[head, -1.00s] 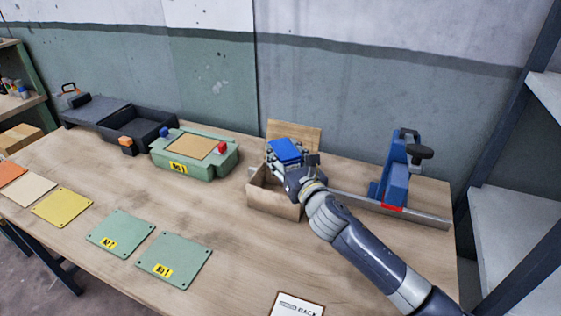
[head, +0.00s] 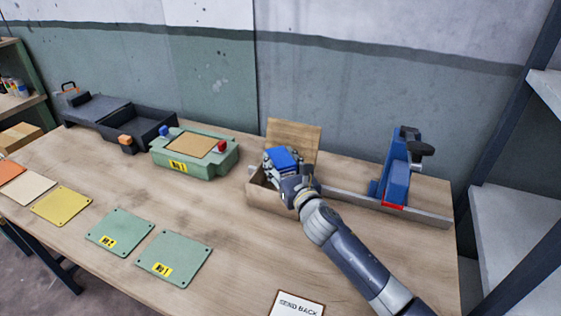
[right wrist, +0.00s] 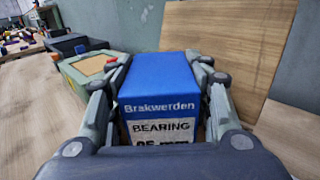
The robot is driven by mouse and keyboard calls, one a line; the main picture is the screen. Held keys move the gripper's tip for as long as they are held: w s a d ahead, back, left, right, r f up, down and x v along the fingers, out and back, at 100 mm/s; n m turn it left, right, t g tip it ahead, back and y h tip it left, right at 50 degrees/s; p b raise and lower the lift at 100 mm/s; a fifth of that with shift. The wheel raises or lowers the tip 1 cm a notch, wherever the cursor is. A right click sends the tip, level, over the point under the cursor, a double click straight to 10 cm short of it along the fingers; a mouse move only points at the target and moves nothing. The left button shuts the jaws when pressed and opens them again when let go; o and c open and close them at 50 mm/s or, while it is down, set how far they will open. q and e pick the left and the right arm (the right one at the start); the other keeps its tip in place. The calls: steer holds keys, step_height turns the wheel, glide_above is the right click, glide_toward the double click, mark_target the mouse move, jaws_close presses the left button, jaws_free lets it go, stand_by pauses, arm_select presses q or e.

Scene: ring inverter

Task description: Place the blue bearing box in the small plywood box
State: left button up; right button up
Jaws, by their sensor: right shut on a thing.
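The blue bearing box (head: 284,158) is held in my right gripper (head: 283,163) at the mouth of the small plywood box (head: 271,201). In the right wrist view the bearing box (right wrist: 160,95) sits between both fingers of my right gripper (right wrist: 166,85), its "Brakwerden BEARING" label facing the camera. The plywood box has its lid raised at the back; the lid also shows in the right wrist view (right wrist: 220,55). The gripper and bearing box hide most of the box's inside, so whether the bearing box touches the bottom cannot be told. My left gripper is not in view.
A green fixture (head: 196,157) stands left of the plywood box. A blue clamp tool (head: 396,178) on a metal rail (head: 425,215) is to the right. Green plates (head: 173,258) and a "SEND BACK" card (head: 298,304) lie in front. The table middle is clear.

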steer(key=o, duration=1.4)
steer(key=shift+r+p, duration=0.4)
steer(key=shift+r, duration=0.05)
steer(key=v, duration=1.2)
steer(key=shift+d+f+b, duration=0.1)
steer(key=shift+f+b, duration=0.1)
steer(key=shift+b, duration=0.2)
